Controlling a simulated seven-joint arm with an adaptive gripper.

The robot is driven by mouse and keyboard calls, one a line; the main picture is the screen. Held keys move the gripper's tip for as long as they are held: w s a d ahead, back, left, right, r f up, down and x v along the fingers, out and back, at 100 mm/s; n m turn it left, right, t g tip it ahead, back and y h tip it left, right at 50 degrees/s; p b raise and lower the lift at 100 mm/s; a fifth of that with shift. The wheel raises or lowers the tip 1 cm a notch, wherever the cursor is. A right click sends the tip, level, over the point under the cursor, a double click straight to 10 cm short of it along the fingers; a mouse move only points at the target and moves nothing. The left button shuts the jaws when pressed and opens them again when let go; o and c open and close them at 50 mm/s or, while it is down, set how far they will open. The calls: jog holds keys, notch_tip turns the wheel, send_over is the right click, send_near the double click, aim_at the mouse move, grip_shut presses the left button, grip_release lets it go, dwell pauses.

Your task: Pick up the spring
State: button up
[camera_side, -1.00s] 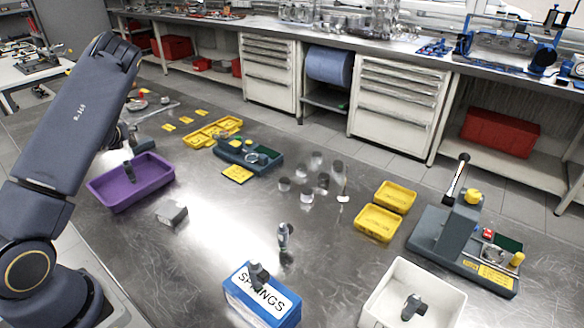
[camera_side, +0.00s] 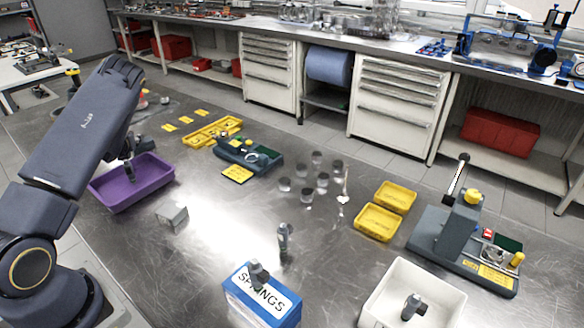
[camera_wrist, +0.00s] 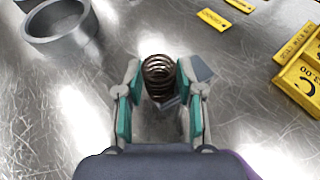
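The spring (camera_wrist: 158,78) is a dark coil seen nearly end-on in the wrist view. My gripper (camera_wrist: 160,98) is open, with its green-padded fingers on either side of the spring and visible gaps between pads and coil. A small grey piece shows just below the coil. I cannot tell how far the spring is below the fingertips. I cannot make out the spring in the side view, where my arm and the purple tray (camera_side: 105,197) cover the area around the gripper.
A wide metal ring (camera_wrist: 62,30) lies at upper left in the wrist view, with yellow trays (camera_wrist: 303,75) at right. The side view shows a blue SPRINGS box (camera_side: 262,300), a white bin (camera_side: 440,322), small metal cylinders (camera_side: 306,196) and a grey block (camera_side: 172,217). Bare tabletop lies between them.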

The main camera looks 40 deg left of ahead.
grip_shut()
